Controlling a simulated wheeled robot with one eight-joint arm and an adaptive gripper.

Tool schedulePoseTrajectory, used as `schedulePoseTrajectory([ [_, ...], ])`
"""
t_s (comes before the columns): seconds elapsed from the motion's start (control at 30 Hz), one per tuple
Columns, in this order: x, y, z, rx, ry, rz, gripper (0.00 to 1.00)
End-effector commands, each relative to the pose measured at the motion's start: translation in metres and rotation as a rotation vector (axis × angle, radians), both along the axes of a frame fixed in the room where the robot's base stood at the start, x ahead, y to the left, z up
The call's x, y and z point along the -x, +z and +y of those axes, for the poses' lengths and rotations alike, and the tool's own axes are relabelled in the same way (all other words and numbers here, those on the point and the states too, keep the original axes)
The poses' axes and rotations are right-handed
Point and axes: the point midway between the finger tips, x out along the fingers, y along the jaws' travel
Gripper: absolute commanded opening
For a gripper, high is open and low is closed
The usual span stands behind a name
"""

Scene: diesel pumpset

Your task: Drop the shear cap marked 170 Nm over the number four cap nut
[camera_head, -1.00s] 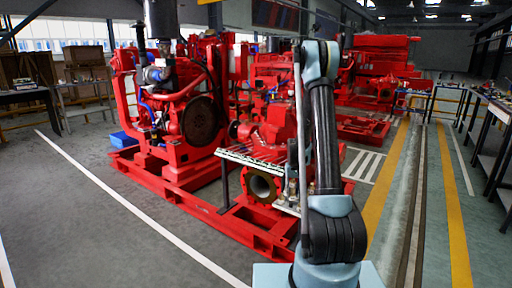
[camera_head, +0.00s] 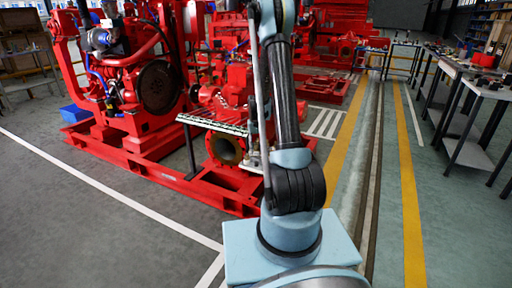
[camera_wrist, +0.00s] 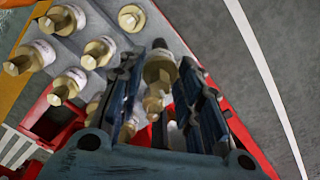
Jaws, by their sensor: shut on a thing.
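In the wrist view my gripper (camera_wrist: 162,70) has its two blue fingers shut on a brass-coloured shear cap (camera_wrist: 159,72), with its hexagonal end towards the camera. Its marking cannot be read. Several similar brass pieces with pale collars stand on a grey plate (camera_wrist: 98,18) to the left, one of them at the far left (camera_wrist: 38,55). A round brass piece (camera_wrist: 131,18) stands at the plate's top corner. Which one is number four cannot be told. Another brass piece is partly hidden behind the left finger. In the head view my arm hides the gripper.
The red pumpset (camera_head: 125,140) stands on a red base frame, with an open red pipe flange (camera_head: 224,150) near my arm. A narrow marked rack (camera_head: 212,124) stands before it. Benches with small parts (camera_head: 473,85) line the right. Grey floor is clear at front left.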

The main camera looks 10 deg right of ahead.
Motion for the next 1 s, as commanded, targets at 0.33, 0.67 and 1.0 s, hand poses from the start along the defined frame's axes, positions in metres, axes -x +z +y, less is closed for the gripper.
schedulePoseTrajectory([
  [0.33,0.0,-0.033,0.0,0.0,0.0,0.0,0.08],
  [0.67,0.0,-0.045,0.0,0.0,0.0,0.0,0.08],
  [1.0,0.0,-0.045,0.0,0.0,0.0,0.0,0.08],
])
